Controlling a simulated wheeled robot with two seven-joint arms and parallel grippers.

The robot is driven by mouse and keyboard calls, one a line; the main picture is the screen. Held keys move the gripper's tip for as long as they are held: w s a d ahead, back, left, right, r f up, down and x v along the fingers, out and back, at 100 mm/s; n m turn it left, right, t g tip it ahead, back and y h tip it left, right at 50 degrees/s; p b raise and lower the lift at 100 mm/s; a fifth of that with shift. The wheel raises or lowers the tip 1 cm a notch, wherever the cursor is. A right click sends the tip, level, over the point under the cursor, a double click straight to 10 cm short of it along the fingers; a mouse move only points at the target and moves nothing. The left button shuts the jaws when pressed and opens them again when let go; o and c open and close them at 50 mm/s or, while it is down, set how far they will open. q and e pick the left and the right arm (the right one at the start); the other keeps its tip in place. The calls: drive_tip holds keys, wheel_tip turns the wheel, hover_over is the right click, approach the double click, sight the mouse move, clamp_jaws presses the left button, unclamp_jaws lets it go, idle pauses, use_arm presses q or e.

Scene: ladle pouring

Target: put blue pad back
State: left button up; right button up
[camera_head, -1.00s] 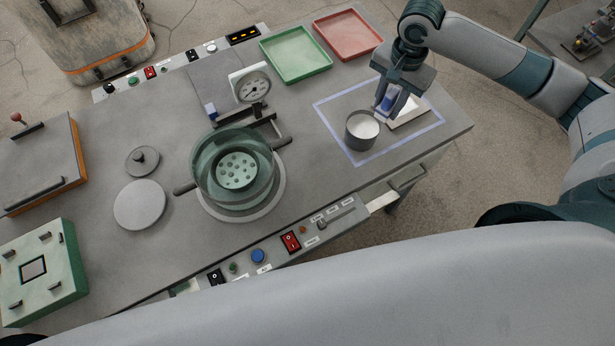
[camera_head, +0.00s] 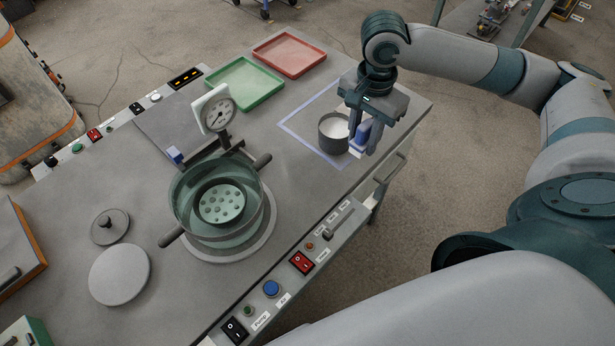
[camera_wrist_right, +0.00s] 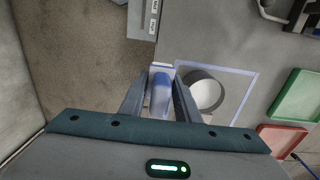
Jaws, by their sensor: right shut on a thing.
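The blue pad (camera_head: 363,131) is between the fingers of my right gripper (camera_head: 363,141), which is shut on it. In the right wrist view the blue pad (camera_wrist_right: 160,96) shows between the two fingers (camera_wrist_right: 160,100). A pale edge (camera_wrist_right: 161,67) shows at the pad's far end. The gripper is just right of a grey cup (camera_head: 333,138) with white contents, near the edge of a blue-outlined square (camera_head: 297,137) on the table. The fingers hide part of the pad, and I cannot tell whether it touches the table. My left gripper is out of view.
A green tray (camera_head: 246,103) and a red tray (camera_head: 290,72) lie beyond the square. A green pot (camera_head: 181,207) with side handles, a dial gauge (camera_head: 218,114) and a round grey plate (camera_head: 119,274) stand to the left. A drawer handle (camera_head: 391,168) projects at the table's front.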

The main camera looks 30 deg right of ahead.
drive_tip(key=shift+a+f, duration=0.1)
drive_tip(key=shift+a, duration=0.15)
drive_tip(key=w+a+f, duration=0.2)
drive_tip(key=a, duration=0.1)
drive_tip(key=w+a+f+p, duration=0.1)
drive_tip(key=a+f, duration=0.1)
drive_tip(key=a, duration=0.1)
drive_tip(key=w+a+f+p, duration=0.1)
drive_tip(key=w+a+f, duration=0.1)
drive_tip(key=a, duration=0.1)
drive_tip(key=shift+w+a+f, duration=0.35)
drive_tip(key=shift+a+f, duration=0.05)
use_arm(q)
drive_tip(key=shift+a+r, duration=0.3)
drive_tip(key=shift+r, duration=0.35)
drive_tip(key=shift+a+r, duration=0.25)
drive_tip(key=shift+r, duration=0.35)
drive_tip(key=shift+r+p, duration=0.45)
drive_tip(key=shift+p, duration=0.25)
use_arm(e)
drive_tip(key=shift+f, duration=2)
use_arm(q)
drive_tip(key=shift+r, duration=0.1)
use_arm(e)
drive_tip(key=o, duration=0.7)
drive_tip(key=shift+f, duration=0.15)
drive_tip(key=o, duration=0.3)
